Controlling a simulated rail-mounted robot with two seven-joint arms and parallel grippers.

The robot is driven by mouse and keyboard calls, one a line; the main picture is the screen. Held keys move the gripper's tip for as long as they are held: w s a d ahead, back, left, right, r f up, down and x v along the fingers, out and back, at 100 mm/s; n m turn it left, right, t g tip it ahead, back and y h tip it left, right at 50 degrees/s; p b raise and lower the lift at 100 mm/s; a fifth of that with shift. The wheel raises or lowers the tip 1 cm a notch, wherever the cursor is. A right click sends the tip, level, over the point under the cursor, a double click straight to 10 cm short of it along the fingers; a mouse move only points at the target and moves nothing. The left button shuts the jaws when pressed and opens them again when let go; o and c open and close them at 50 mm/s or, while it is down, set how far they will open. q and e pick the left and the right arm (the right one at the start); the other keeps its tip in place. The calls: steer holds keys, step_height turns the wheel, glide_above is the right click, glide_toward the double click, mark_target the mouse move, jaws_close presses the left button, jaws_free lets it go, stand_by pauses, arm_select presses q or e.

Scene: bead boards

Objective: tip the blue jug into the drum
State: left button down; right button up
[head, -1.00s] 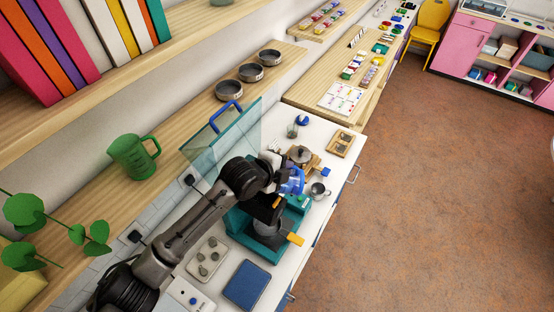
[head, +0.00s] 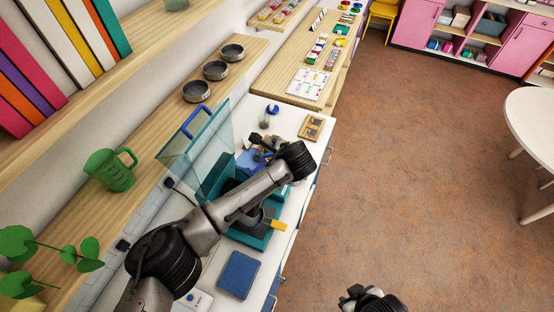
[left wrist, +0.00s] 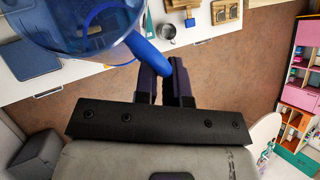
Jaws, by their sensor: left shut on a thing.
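The see-through blue jug (head: 250,161) is over the teal machine (head: 243,236) on the white counter, partly hidden behind my left arm. In the left wrist view the jug (left wrist: 75,25) fills the upper left, and my left gripper (left wrist: 164,68) is shut on its blue handle (left wrist: 147,52). How far the jug is tilted cannot be told. The machine has a dark grey part with an orange handle (head: 279,225); the drum's opening is hidden by my arm. My right gripper (head: 358,296) is empty-looking at the bottom edge, over the floor; its fingers are unclear.
A raised clear panel with a blue handle (head: 195,121) stands behind the machine. A blue mat (head: 239,275) lies in front of it, and a wooden tray (head: 312,127) beyond. In the left wrist view a metal cup (left wrist: 167,32) stands on the counter. Open floor lies right.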

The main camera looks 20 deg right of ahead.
arm_select(q)
steer(key=shift+r+y, duration=0.2)
steer(key=shift+y, duration=0.1)
steer(key=shift+r+m+t+y, duration=0.4)
steer(key=shift+r+m+y, duration=0.3)
steer(key=shift+r+y, duration=0.8)
